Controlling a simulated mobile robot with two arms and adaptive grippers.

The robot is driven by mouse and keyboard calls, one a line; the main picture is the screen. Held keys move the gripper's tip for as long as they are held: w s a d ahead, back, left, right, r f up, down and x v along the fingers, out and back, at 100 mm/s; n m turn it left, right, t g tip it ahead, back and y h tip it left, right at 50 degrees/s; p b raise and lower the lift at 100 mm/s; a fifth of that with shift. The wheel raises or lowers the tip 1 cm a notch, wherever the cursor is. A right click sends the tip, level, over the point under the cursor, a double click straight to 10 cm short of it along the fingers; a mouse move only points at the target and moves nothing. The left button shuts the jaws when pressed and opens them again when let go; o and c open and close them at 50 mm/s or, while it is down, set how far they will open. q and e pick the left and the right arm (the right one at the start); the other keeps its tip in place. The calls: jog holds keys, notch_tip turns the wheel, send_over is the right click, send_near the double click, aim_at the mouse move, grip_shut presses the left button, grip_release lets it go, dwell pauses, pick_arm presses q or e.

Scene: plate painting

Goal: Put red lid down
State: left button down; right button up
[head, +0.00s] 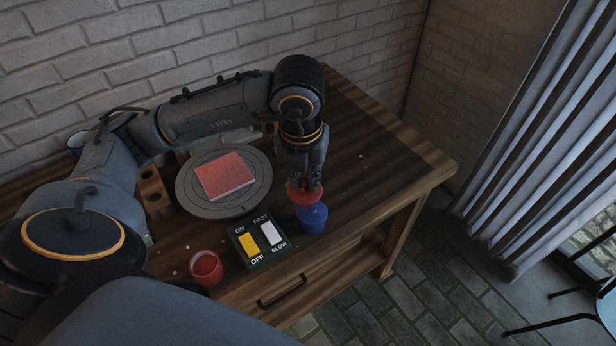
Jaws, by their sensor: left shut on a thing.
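My left gripper (305,184) points down near the table's front edge and is shut on the red lid (306,196). The red lid is right above or beside a blue jar (312,219); from this angle I cannot tell whether they touch. An open red jar (206,268) stands at the front left of the table. My right gripper is not in view.
A round grey turntable (212,210) holds a reddish square plate (225,177). A switch box (258,239) with yellow and white switches stands in front of it. A wooden block (153,192) is at the left. The wooden table (400,158) is clear on the right.

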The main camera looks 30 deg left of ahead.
pick_arm(q)
jog(key=w+a+f, duration=0.2)
jog(key=w+f, duration=0.1)
jog(key=w+a+f+p, duration=0.1)
jog(key=w+a+f, duration=0.1)
jog(key=w+f, duration=0.1)
jog(key=w+a+f+p, duration=0.1)
jog(key=w+a+f, duration=0.1)
jog(key=w, duration=0.3)
jog(key=shift+w+a+f, duration=0.1)
jog(key=shift+a+f, duration=0.3)
jog(key=shift+f, duration=0.1)
jog(key=shift+w+a+f+p, duration=0.2)
jog(key=shift+w+f+p, duration=0.1)
jog(key=shift+f, duration=0.1)
notch_tip(320, 180, down, 3)
jog(key=shift+f, duration=0.1)
jog(key=shift+f, duration=0.15)
jog(key=c, duration=1.2)
grip_release()
